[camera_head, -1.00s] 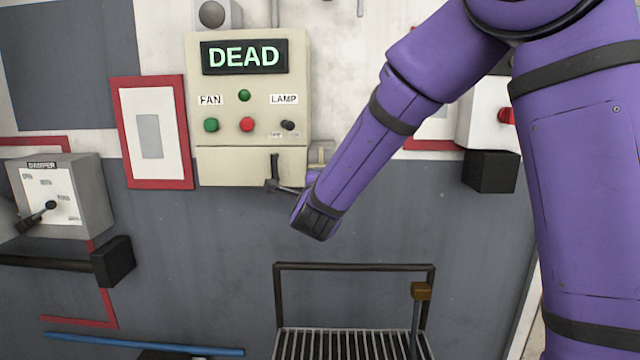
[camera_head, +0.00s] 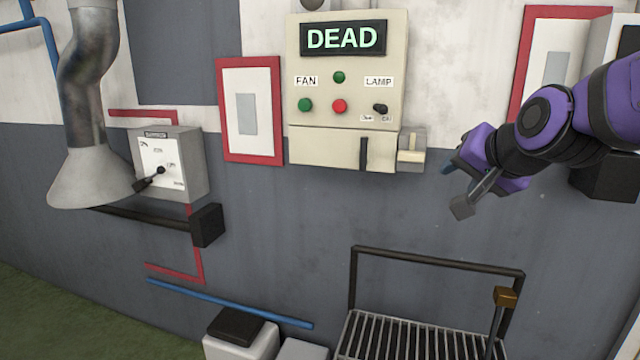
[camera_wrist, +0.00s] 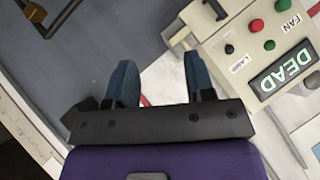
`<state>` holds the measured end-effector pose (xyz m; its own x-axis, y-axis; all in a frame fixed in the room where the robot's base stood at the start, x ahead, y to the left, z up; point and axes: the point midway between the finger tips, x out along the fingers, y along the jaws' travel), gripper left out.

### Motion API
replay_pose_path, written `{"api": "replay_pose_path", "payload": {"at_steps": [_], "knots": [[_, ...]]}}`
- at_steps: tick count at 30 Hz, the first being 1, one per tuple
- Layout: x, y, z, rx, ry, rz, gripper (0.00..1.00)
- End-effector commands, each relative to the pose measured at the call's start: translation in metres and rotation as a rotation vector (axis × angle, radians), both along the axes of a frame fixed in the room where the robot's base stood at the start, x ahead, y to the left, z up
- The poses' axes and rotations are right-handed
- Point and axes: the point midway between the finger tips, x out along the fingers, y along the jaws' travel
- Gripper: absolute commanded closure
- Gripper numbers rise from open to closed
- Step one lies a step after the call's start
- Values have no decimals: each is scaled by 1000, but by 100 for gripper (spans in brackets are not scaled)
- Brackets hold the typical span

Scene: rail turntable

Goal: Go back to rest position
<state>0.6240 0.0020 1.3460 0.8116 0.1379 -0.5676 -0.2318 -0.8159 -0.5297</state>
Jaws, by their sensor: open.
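My gripper (camera_head: 454,188) is at the right in the head view, in front of the wall and to the right of the beige control panel (camera_head: 315,150). It is apart from the panel and holds nothing. In the wrist view my gripper (camera_wrist: 162,85) shows two blue fingers spread apart with an empty gap. The panel also shows in the wrist view (camera_wrist: 240,45), tilted at the upper right. Its display (camera_head: 343,38) reads DEAD in green. A light lever block (camera_head: 411,150) is on the panel's right side.
A damper box (camera_head: 190,165) with a lever is on the wall at left, beside a grey duct hood (camera_head: 90,178). A black-railed grate platform (camera_head: 440,262) stands below at right. A red-framed plate (camera_head: 279,120) hangs left of the panel. Open air lies before the wall.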

Motion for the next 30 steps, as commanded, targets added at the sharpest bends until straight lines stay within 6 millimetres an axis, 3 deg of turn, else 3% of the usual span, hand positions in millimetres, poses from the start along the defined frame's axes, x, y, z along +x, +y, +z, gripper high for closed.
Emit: {"api": "replay_pose_path", "payload": {"at_steps": [9, 15, 20, 30], "knots": [[-127, -45, -16, -348, 271, 248, 51], [-180, -66, -27, -468, 401, 344, 51], [-195, -71, -30, -497, 440, 371, 51], [-195, -71, -30, -496, 442, 372, 51]]}}
